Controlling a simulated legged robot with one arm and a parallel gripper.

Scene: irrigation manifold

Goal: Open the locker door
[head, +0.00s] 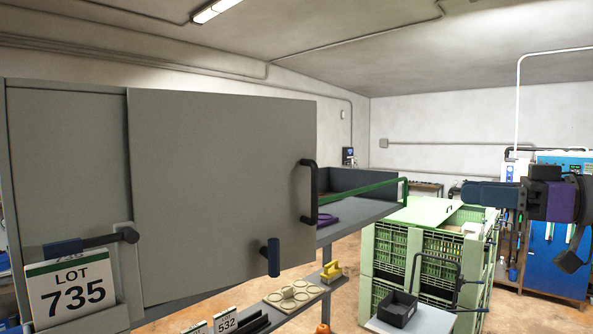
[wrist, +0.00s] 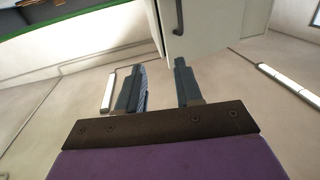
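The grey locker door (head: 220,180) fills the left of the head view, a flat panel with a black bar handle (head: 309,192) upright near its right edge. I cannot tell whether the door stands slightly ajar. My gripper (head: 468,194) is at the right of the head view, pointing left, apart from the handle and well to its right. In the wrist view my gripper (wrist: 160,68) has its two fingers spread with nothing between them. The pale door (wrist: 215,20) and its dark handle (wrist: 178,17) show beyond the fingertips.
A blue-gripped lever (head: 90,241) and a LOT 735 card (head: 72,287) are at left. Green crates (head: 425,255) and a black bin (head: 397,309) stand to the right. A shelf (head: 355,215) with a green rail lies behind the door.

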